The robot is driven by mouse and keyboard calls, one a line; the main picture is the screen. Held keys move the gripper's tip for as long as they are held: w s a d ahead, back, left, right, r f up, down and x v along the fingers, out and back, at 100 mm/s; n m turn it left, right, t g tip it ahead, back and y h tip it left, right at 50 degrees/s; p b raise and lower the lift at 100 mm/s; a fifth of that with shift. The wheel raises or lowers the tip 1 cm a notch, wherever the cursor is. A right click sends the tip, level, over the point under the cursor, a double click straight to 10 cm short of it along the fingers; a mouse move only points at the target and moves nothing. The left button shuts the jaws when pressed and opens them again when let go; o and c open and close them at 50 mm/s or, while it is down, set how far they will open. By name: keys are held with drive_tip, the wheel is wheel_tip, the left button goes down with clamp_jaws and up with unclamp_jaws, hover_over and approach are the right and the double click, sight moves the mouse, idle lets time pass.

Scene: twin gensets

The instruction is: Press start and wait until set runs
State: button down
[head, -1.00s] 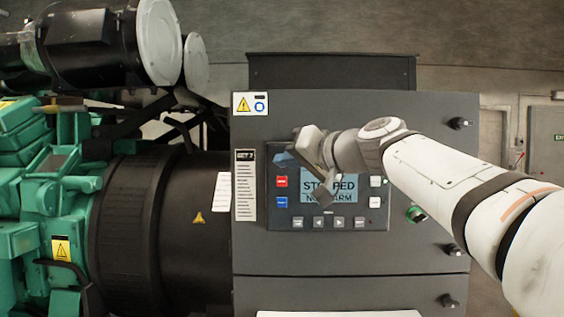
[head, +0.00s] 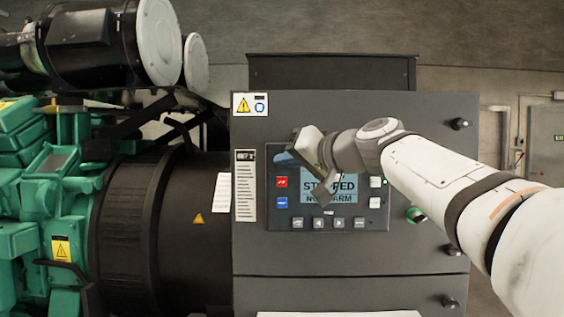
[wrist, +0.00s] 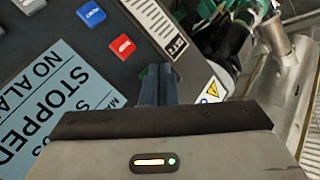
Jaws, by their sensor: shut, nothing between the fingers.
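The control panel (head: 372,222) is on the dark cabinet front. Its screen (head: 345,198) reads STOPPED and NO ALARM, partly covered by my gripper in the head view; it also shows in the wrist view (wrist: 62,103). A red button (head: 281,182) sits above a blue button (head: 282,203); the wrist view also shows the red (wrist: 123,46) and blue (wrist: 91,14) ones. My gripper (head: 283,158) is shut and empty at the panel's upper left corner. In the wrist view its fingertips (wrist: 157,70) cover most of a green button (wrist: 143,72). I cannot tell whether they touch it.
A label strip (head: 245,190) and a warning sign (head: 249,104) are left of and above the panel. Black knobs (head: 460,124) line the cabinet's right edge. The green engine (head: 40,200) and black housing (head: 150,220) stand at left.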

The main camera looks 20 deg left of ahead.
drive_tip(key=shift+s, duration=0.1)
drive_tip(key=shift+s+d+b, duration=0.2)
drive_tip(key=shift+s+b, duration=0.35)
drive_tip(key=shift+s, duration=0.2)
drive_tip(key=s+d+b, duration=0.1)
drive_tip(key=s+b, duration=0.1)
drive_tip(key=s, duration=0.4)
drive_tip(key=shift+d+b, duration=0.2)
drive_tip(key=shift+b, duration=0.1)
drive_tip(key=shift+w, duration=0.1)
idle(0.5)
